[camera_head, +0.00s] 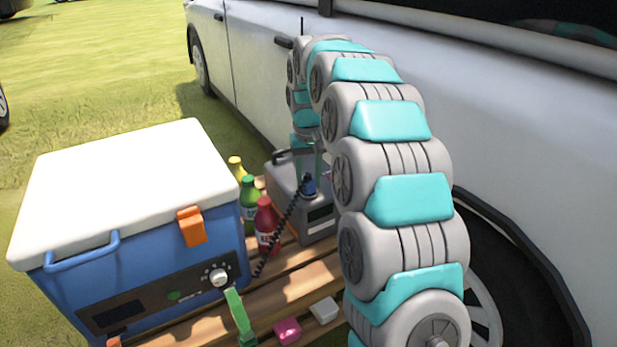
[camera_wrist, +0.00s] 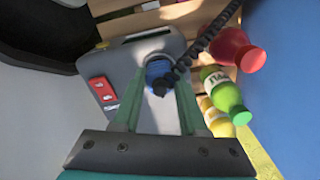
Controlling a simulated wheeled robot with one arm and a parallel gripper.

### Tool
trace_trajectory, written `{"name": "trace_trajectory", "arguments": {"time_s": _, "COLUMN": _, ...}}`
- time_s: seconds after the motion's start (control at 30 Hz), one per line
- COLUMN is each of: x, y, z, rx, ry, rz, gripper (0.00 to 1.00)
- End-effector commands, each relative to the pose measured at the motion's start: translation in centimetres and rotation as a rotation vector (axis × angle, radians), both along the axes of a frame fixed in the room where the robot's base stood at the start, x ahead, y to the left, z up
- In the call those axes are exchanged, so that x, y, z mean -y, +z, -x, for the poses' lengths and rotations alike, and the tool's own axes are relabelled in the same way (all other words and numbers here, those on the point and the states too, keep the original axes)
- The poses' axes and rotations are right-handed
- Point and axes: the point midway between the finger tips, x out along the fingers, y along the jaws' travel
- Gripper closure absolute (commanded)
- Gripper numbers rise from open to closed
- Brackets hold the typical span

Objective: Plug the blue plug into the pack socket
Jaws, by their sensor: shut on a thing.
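The blue plug (camera_head: 309,187) is held at the tips of my gripper (camera_head: 307,178), at the front of the grey pack (camera_head: 283,183). In the wrist view the blue plug (camera_wrist: 156,70) sits between the two pale green fingers of my gripper (camera_wrist: 158,84), with the pack (camera_wrist: 123,60) behind it. A black coiled cord (camera_wrist: 205,38) runs from the plug; in the head view it drops toward the blue cooler. The pack's socket is hidden behind the plug and fingers. I cannot tell whether the plug touches it.
The blue cooler (camera_head: 170,265) with a white lid stands left. Red (camera_head: 266,225), green (camera_head: 250,203) and yellow (camera_head: 236,168) bottles stand between cooler and pack. A pink block (camera_head: 287,331) and a white block (camera_head: 324,310) lie on the slatted table (camera_head: 310,279). A white car (camera_head: 255,75) is close behind.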

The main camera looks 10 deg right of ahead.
Motion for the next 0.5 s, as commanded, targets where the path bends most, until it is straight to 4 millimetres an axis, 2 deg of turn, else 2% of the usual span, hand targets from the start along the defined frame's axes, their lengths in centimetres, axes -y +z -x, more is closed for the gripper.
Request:
{"name": "trace_trajectory", "arguments": {"time_s": 0.3, "x": 0.0, "y": -0.6, "z": 0.01, "rx": 0.0, "ry": 0.0, "rz": 0.0, "gripper": 1.0}}
{"name": "trace_trajectory", "arguments": {"time_s": 0.33, "x": 0.0, "y": -0.56, "z": 0.0, "rx": 0.0, "ry": 0.0, "rz": 0.0, "gripper": 0.55}}
{"name": "trace_trajectory", "arguments": {"time_s": 0.5, "x": 0.0, "y": -0.54, "z": -0.01, "rx": 0.0, "ry": 0.0, "rz": 0.0, "gripper": 0.36}}
